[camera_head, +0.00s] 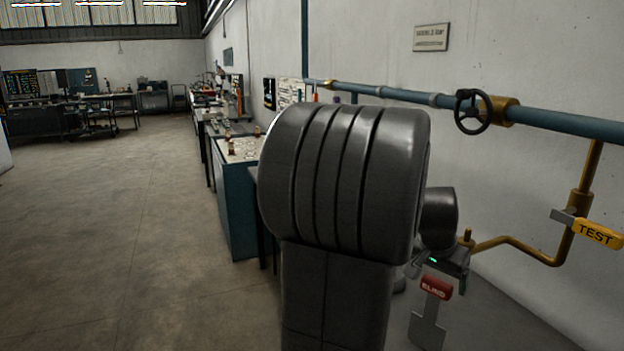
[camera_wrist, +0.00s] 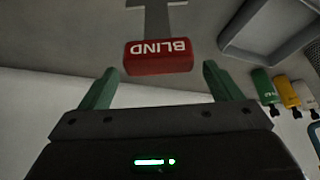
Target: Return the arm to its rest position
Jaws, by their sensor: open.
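My gripper (camera_head: 441,276) is at the lower right in the head view, low beside the wall and partly hidden behind my own arm. In the wrist view its two green fingers (camera_wrist: 160,67) are spread apart with nothing held between them. A red block marked BLIND (camera_wrist: 158,56) lies just beyond the fingertips, with a gap on either side. The same red block shows in the head view (camera_head: 436,288), on a grey stemmed plate (camera_head: 428,328) just below the gripper. My arm stands folded upright and fills the middle of the head view.
A blue pipe with a black handwheel (camera_head: 473,111) runs along the right wall. A brass pipe (camera_head: 520,243) and yellow TEST tag (camera_head: 597,233) stand right of the gripper. Green (camera_wrist: 265,86), yellow and white tags hang in the wrist view. Benches (camera_head: 238,190) line the wall; left floor is clear.

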